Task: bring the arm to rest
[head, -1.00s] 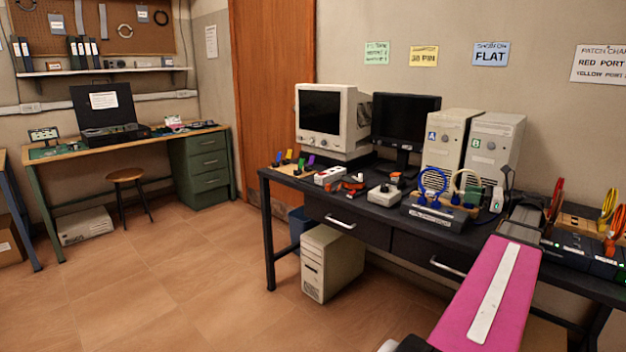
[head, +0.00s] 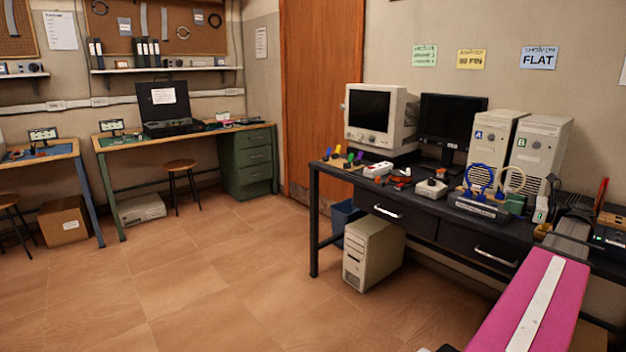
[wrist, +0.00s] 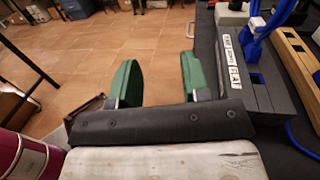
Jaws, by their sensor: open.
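My gripper (wrist: 156,80) shows in the wrist view with its two green fingers spread apart. Nothing is between them except a view of the tiled floor (wrist: 150,42). The fingers hang beside the desk's edge, just left of a dark cable holder (wrist: 245,75) with white labels and a blue cable (wrist: 270,25). In the head view my pink arm link reaches up from the lower right toward the black desk (head: 400,208). The gripper itself cannot be made out in the head view.
On the desk stand a beige monitor (head: 380,122), a dark monitor (head: 453,122), tower A (head: 490,140) and tower B (head: 540,155). A beige computer case (head: 372,255) and a blue bin (head: 345,217) stand below. A stool (head: 180,167) is by the far bench.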

